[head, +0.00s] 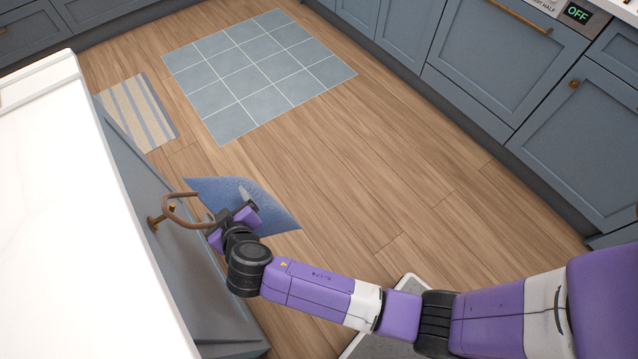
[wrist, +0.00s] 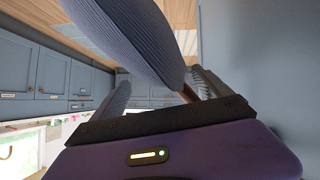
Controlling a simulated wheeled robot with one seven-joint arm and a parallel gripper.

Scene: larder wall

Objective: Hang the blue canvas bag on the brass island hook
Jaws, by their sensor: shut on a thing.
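The blue canvas bag (head: 272,208) is at my gripper (head: 236,214), beside the island's side, with its body spread out to the right. Its brown handle (head: 180,195) loops out to the left toward the brass island hook (head: 156,221). The loop overlaps the hook's tip in the head view; I cannot tell whether it is around the hook or only in front of it. In the wrist view the bag (wrist: 130,40) fills the top, and a brown piece of handle (wrist: 187,93) shows between the fingers of my gripper (wrist: 160,92). The hook is not seen there.
The white-topped island (head: 80,220) stands at the left, its blue-grey side close to my gripper. Blue cabinets (head: 480,60) line the far right. A striped mat (head: 138,112) and a tiled patch (head: 258,75) lie on the open wooden floor.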

